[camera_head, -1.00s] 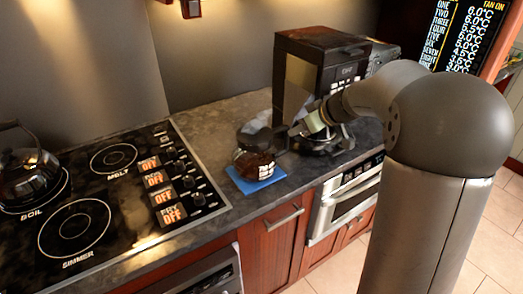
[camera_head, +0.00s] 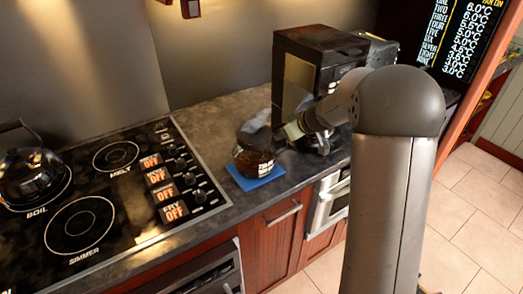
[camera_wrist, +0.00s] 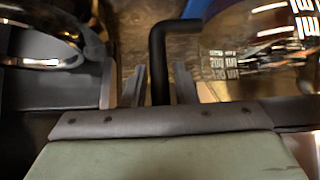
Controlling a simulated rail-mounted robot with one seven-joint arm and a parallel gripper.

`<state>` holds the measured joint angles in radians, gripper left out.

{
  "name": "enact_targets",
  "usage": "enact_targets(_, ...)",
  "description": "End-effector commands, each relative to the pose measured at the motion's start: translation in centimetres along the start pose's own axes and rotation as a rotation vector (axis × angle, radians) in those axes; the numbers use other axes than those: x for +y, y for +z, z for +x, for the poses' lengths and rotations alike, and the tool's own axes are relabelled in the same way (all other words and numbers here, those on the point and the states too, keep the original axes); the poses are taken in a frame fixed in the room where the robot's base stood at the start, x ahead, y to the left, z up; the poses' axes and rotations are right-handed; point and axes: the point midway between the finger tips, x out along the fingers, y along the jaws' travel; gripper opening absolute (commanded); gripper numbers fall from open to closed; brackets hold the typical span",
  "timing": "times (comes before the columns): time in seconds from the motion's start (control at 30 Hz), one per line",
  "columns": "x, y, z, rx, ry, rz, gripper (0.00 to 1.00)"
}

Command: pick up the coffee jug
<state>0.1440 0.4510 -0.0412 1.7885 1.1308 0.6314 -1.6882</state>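The coffee jug (camera_head: 256,152) is a dark glass pot with white markings, upright on a blue mat (camera_head: 262,180) beside the hob. My gripper (camera_wrist: 162,85) is at the jug's black handle (camera_wrist: 160,60). In the wrist view the handle lies between the two fingers, with very little room on each side. I cannot tell whether the fingers touch it. The jug's glass body (camera_wrist: 255,40) fills the upper right of that view. In the head view the fingertips are hidden behind the jug and my arm.
A black coffee machine (camera_head: 312,70) stands right behind my gripper. The hob (camera_head: 110,195) with a kettle (camera_head: 28,172) is on the left. A strip of bare counter (camera_head: 215,125) lies between hob and machine.

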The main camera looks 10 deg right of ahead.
Motion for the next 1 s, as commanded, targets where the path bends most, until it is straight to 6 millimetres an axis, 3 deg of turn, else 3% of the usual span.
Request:
enact_targets(0.03,0.0,0.0,0.0,0.0,0.0,0.0,0.11)
enact_targets(0.1,0.0,0.0,0.0,0.0,0.0,0.0,0.0)
enact_targets(0.57,0.0,-0.5,-0.4,0.004,0.001,0.0,0.0)
enact_targets(0.93,0.1,-2.6,-2.6,0.005,0.003,-0.002,0.0)
enact_targets(1.0,0.1,-2.0,-3.1,0.003,0.003,0.002,0.0)
